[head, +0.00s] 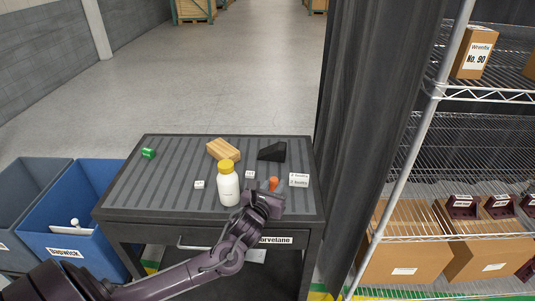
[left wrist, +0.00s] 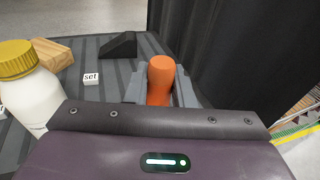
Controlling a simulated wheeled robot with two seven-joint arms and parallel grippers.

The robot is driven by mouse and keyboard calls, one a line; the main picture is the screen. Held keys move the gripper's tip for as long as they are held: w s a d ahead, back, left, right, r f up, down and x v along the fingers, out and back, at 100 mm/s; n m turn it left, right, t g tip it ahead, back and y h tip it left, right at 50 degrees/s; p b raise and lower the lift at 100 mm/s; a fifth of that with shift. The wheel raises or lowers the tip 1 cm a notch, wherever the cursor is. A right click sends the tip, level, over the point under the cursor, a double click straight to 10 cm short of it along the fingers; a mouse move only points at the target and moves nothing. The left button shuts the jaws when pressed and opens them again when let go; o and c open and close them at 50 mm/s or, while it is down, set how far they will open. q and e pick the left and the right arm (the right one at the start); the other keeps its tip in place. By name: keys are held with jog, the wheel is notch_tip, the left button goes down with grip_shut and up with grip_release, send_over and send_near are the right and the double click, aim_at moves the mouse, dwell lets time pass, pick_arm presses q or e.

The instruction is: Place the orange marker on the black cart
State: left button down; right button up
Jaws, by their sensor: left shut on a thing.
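The orange marker (head: 273,183) stands upright at the right front part of the black cart (head: 140,192). In the left wrist view the orange marker (left wrist: 160,80) sits between the two grey fingers of my left gripper (left wrist: 160,90). My left gripper also shows in the head view (head: 268,194), shut on the marker at the cart's front right. The marker's lower end is hidden by the gripper, so I cannot tell whether it touches the cart top. My right gripper is in neither view.
A white bottle with a yellow cap (head: 228,187) stands just left of my left gripper. A wooden block (head: 222,149), a black wedge (head: 272,151), a green block (head: 148,153) and small white labelled blocks (head: 299,180) are on the cart. Blue bins (head: 70,240) stand left, shelves right.

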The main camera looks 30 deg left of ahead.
pick_arm(q)
jog(key=w+a+r+n+y, duration=0.1)
jog(key=w+a+r+y, duration=0.15)
jog(key=a+r, duration=0.2)
notch_tip(320, 180, down, 8)
jog(key=a+b, duration=0.1)
jog(key=b, duration=0.4)
jog(key=shift+w+g+h+b, duration=0.3)
jog(key=shift+w+h+b, duration=0.05)
jog(key=shift+w, duration=0.1)
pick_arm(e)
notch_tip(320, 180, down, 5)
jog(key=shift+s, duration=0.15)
pick_arm(q)
jog(key=shift+f+b, duration=0.3)
jog(key=shift+f, duration=0.15)
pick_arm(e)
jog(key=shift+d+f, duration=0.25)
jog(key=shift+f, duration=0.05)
pick_arm(q)
jog(key=c, duration=1.2)
grip_release()
jog(key=shift+o, duration=0.2)
jog(key=b+v, duration=0.1)
jog(key=v, duration=0.6)
jog(key=shift+s, duration=0.35)
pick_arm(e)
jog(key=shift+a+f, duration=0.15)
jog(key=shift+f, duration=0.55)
